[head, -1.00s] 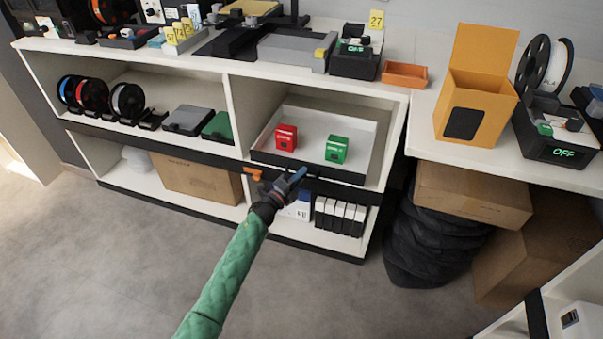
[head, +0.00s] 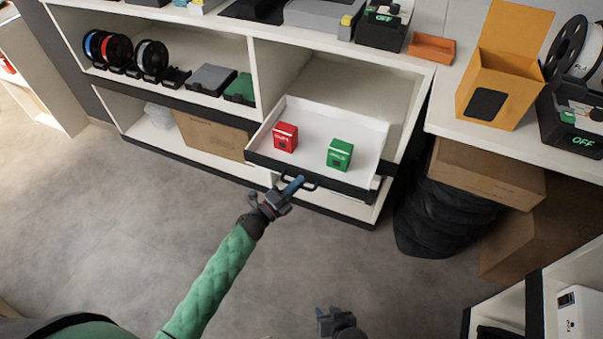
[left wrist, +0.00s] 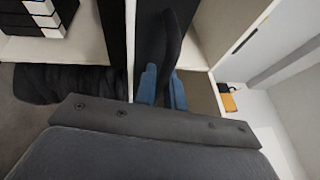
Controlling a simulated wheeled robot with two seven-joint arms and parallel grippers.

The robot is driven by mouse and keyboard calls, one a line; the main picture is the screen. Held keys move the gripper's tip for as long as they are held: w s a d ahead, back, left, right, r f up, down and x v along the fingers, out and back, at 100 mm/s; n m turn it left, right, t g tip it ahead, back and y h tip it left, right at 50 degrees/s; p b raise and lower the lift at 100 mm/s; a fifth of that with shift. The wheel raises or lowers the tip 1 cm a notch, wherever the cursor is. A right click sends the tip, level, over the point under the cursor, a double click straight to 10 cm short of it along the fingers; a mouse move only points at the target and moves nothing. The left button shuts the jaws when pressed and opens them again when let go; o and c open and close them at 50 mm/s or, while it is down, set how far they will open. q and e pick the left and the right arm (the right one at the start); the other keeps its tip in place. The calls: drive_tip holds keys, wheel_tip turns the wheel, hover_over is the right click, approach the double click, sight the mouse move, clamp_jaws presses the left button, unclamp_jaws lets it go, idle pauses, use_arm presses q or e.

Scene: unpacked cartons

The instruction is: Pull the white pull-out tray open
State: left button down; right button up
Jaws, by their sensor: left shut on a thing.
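The white pull-out tray (head: 312,122) has a black front and stands partly out of the upper right shelf bay in the head view. A red box (head: 285,137) and a green box (head: 340,155) stand upright in it. My left gripper (head: 292,186) is shut on the tray's dark handle (head: 311,182) at the front. In the left wrist view its blue fingers (left wrist: 163,90) are on both sides of a dark bar. My right gripper (head: 329,314) is low in the head view, away from the tray; its jaw opening is unclear.
Grey floor (head: 150,215) lies open in front of the shelf. Cardboard boxes (head: 487,182) and a black bag-like bundle (head: 440,215) stand under the counter at right. A white cabinet (head: 545,300) is at the lower right. Spools (head: 110,50) sit in the left bay.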

use_arm(q)
drive_tip(key=shift+s+a, duration=0.15)
drive_tip(key=shift+s, duration=0.3)
drive_tip(key=c, duration=1.5)
unclamp_jaws()
drive_tip(key=v, duration=0.7)
drive_tip(key=shift+s+a+b, duration=0.2)
drive_tip(key=shift+s+b, duration=0.1)
drive_tip(key=shift+b, duration=0.1)
drive_tip(key=shift+f, duration=0.1)
